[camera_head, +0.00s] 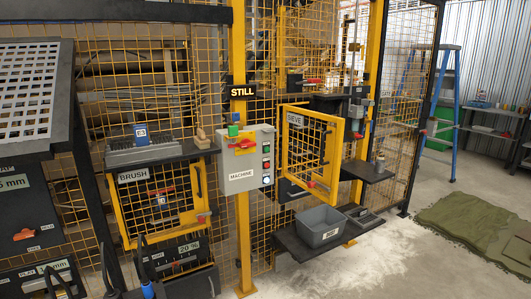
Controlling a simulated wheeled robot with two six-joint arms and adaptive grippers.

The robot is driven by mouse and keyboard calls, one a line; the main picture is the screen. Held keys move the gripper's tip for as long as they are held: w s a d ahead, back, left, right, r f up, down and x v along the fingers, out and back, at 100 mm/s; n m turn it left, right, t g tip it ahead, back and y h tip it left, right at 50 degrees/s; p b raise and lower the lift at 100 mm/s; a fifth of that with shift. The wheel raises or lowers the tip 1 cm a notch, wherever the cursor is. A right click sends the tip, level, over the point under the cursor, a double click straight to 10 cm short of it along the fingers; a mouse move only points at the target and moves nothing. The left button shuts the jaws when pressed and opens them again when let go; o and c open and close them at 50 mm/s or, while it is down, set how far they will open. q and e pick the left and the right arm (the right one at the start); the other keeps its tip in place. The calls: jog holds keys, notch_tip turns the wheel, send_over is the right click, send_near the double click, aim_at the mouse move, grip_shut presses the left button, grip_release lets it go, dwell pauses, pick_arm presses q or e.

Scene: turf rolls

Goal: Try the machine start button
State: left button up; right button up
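The grey control box (248,160) labelled MACHINE is mounted on a yellow post in the middle of the camera_head view. A column of small round buttons (266,164) runs down its right side, with a pale or white one at the bottom; which one is the start button I cannot read. A red handle (242,144) on a yellow plate is on the box's upper front. A green block (233,131) sits at its top left. A black sign (242,92) above reads STILL.
The yellow mesh SIEVE door (309,150) stands at an angle right of the box. The BRUSH door (160,205) is at left. A grey bin (320,226) sits on a low dark shelf. Green turf (468,222) lies on the floor at right, near a blue ladder (443,110).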

dwell(0.3)
pick_arm(q)
grip_shut()
dwell(1.2)
